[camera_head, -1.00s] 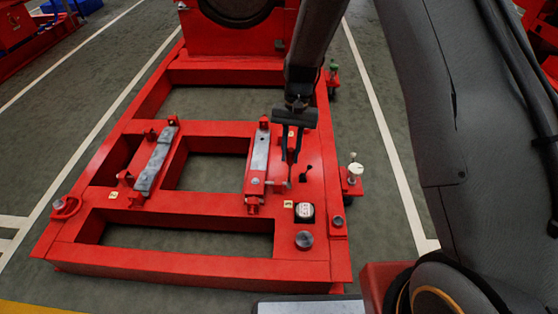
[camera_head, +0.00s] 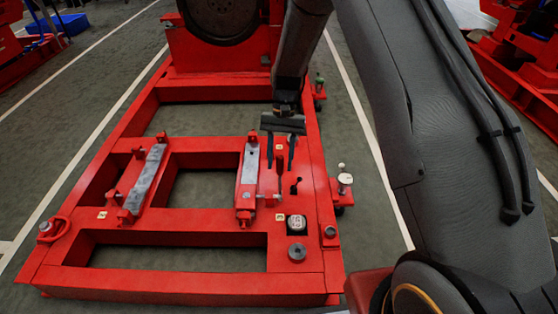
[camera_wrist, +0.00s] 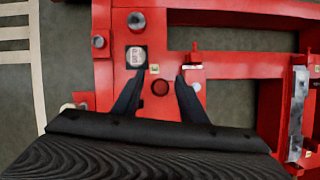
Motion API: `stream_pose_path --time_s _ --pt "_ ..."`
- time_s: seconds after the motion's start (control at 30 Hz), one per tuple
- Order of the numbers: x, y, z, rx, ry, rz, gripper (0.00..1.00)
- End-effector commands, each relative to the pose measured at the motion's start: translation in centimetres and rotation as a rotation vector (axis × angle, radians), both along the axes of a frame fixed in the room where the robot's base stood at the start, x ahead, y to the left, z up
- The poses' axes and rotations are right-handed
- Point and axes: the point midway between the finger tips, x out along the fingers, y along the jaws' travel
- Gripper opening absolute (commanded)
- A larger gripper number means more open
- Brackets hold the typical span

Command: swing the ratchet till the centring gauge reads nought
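The ratchet handle (camera_head: 280,172) appears as a dark red upright grip beside the right-hand slide bar (camera_head: 249,165) and its end screw. In the wrist view a round red knob (camera_wrist: 160,88), probably the handle's top, lies between my fingers. My gripper (camera_head: 281,164) is open above the red frame, one finger on each side of the handle; I cannot tell whether either touches it. The fingers also show apart in the wrist view (camera_wrist: 159,78). The gauge (camera_head: 296,222), a pale face in a dark square, sits nearer the camera; its reading is too small to tell.
The red base frame (camera_head: 150,282) has wide openings. A second slide bar (camera_head: 147,180) lies left. A grey round knob (camera_head: 297,252) is in front of the gauge. A white-capped fitting (camera_head: 345,180) stands on the right edge. A large dark wheel (camera_head: 222,12) is behind.

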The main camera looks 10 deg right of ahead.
Motion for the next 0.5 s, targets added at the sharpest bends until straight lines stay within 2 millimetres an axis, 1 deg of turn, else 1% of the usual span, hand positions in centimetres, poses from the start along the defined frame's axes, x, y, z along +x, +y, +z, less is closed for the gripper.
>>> stream_pose_path --time_s 0.07,0.17,0.4,0.5 --pt "0.1 0.0 0.4 0.0 -0.001 0.0 0.39" --pt "0.5 -0.1 1.5 0.0 -0.001 0.001 0.39" --pt "2.0 -0.4 5.1 0.0 -0.003 0.002 0.39" --pt "2.5 -0.6 6.2 0.0 -0.001 0.002 0.39"
